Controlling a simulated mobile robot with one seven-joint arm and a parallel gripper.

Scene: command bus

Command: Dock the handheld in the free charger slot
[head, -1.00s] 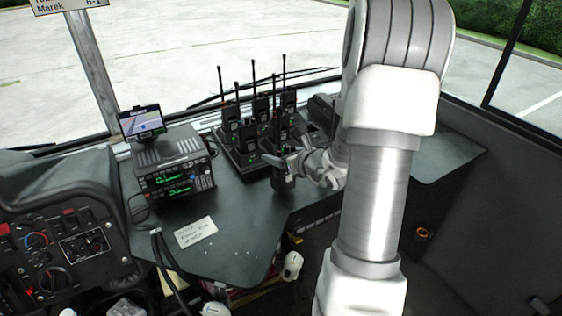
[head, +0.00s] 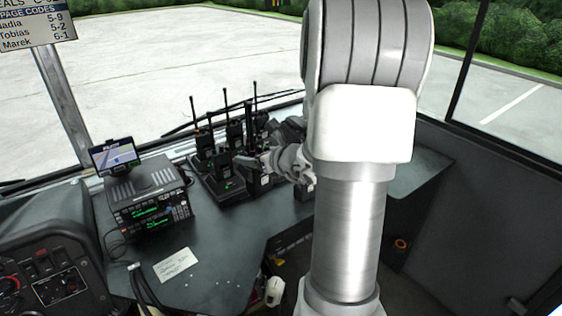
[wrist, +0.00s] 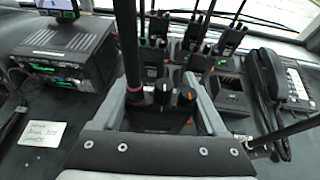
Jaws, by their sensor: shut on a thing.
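My gripper (wrist: 160,105) is shut on a black handheld radio (wrist: 162,122), with its antenna up and its orange-marked knobs showing between the fingers. In the head view, my gripper (head: 268,165) holds this handheld (head: 258,184) by the right front of the charger (head: 209,190). The handheld's lower end is hidden in the wrist view. Several docked handhelds (wrist: 193,36) with green lights stand beyond it. An empty charger slot (wrist: 230,82) shows ahead and right of the held handheld, left of a desk phone. My arm hides part of this area in the head view.
A desk phone (wrist: 268,80) with a coiled cord lies right of the charger. A radio unit (head: 148,195) with a small screen (head: 115,155) stands left. A paper note (head: 175,264) lies on the dark console, which has bare space around it. The windscreen is behind.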

